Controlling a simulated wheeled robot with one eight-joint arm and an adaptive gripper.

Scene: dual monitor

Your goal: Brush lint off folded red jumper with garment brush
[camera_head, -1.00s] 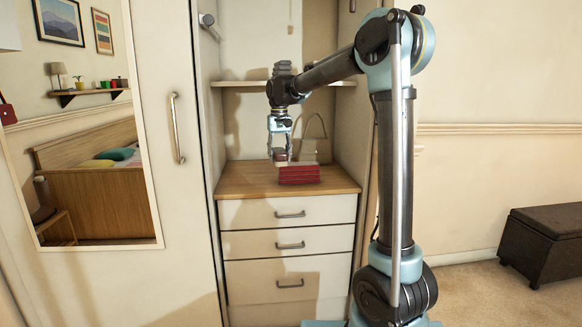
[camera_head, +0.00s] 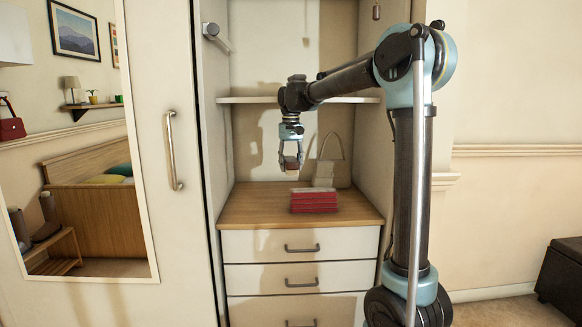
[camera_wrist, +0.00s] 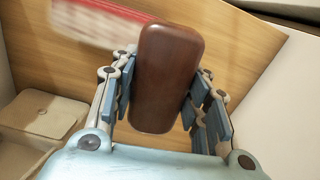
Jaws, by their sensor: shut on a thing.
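The folded red jumper (camera_head: 313,201) lies in a flat stack on the wooden top of the drawer unit. It also shows, blurred, at the upper left of the wrist view (camera_wrist: 108,20). My gripper (camera_head: 291,160) points down and is shut on the garment brush (camera_head: 291,164). In the wrist view the brush's smooth brown back (camera_wrist: 168,72) sits between the finger pads. The brush hangs above the jumper, apart from it, toward its left end. The brush's bristle side is hidden in the wrist view. Lint is too small to tell.
A beige handbag (camera_head: 331,173) stands behind the jumper, to the right. A shelf (camera_head: 252,99) crosses the closet behind my arm. The wooden top (camera_head: 250,205) is bare left of the jumper. A mirrored door (camera_head: 85,200) stands at left, a dark ottoman (camera_head: 562,270) at lower right.

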